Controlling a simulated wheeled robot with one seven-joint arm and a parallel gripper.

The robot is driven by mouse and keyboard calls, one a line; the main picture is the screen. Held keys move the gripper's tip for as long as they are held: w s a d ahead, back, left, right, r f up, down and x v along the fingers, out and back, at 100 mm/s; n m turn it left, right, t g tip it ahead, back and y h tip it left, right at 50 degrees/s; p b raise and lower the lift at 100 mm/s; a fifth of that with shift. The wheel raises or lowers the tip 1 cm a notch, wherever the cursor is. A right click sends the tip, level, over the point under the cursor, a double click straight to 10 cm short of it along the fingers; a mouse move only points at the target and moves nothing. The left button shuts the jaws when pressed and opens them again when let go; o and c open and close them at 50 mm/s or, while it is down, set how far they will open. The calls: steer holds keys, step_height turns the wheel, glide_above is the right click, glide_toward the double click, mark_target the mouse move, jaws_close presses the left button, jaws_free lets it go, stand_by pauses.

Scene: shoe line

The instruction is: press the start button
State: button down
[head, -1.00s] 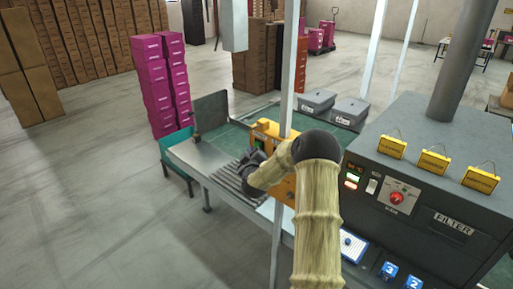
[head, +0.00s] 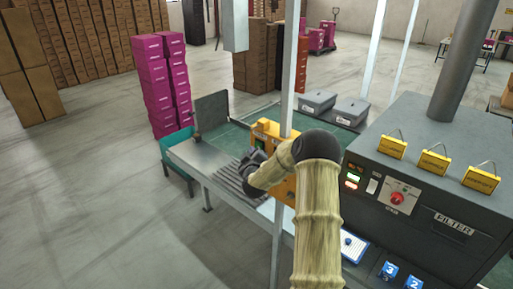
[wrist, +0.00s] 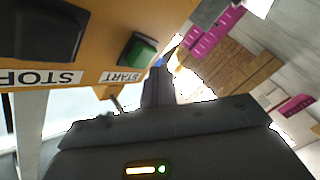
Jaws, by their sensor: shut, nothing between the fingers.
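The green start button (wrist: 138,51) is on a yellow-orange control panel (wrist: 100,85) in the wrist view, above an upside-down START label. A dark button (wrist: 45,32) with a STOP label is to its left. My gripper (wrist: 158,74) is shut and empty, its narrow fingertips just right of and slightly below the green button in the picture. I cannot tell whether they touch the panel. In the head view the yellow panel box (head: 266,132) is on a post, partly behind my arm. My gripper (head: 257,157) is in front of it, and the start button is hidden there.
A grey machine (head: 420,215) with a red knob and yellow tags stands at the right. A roller conveyor (head: 235,183) runs below the panel. A white post (head: 288,75) rises beside the box. Pink boxes (head: 160,85) are stacked at the back left. Floor at the left is clear.

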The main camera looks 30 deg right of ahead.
steer(key=shift+w+d+b, duration=0.1)
steer(key=shift+d+b, duration=0.25)
steer(key=shift+d, duration=0.15)
